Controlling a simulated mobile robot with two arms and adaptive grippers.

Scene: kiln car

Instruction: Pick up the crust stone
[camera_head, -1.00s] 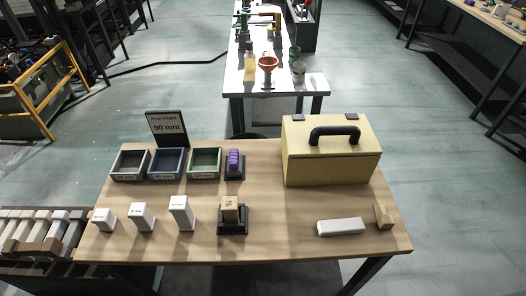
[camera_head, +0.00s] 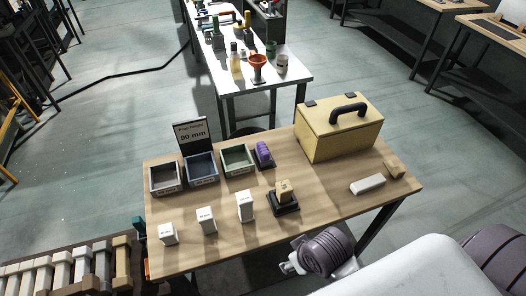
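No label tells me which piece is the crust stone. A tan block (camera_head: 284,189) stands on a black stand (camera_head: 285,206) near the table's front middle. A purple ridged piece (camera_head: 264,154) sits on a dark holder behind it. A long whitish bar (camera_head: 367,185) and a small tan notched block (camera_head: 395,169) lie at the right of the table. Part of my arm, white with dark bands, enters at the bottom right in front of the table. I see neither gripper's fingers.
Three open trays, grey (camera_head: 164,192), blue (camera_head: 201,183) and green (camera_head: 238,171), stand before a "90 mm" sign (camera_head: 192,133). Three white blocks (camera_head: 207,220) of rising height stand in front. A yellow case (camera_head: 340,140) fills the back right. A rack (camera_head: 65,280) is at lower left.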

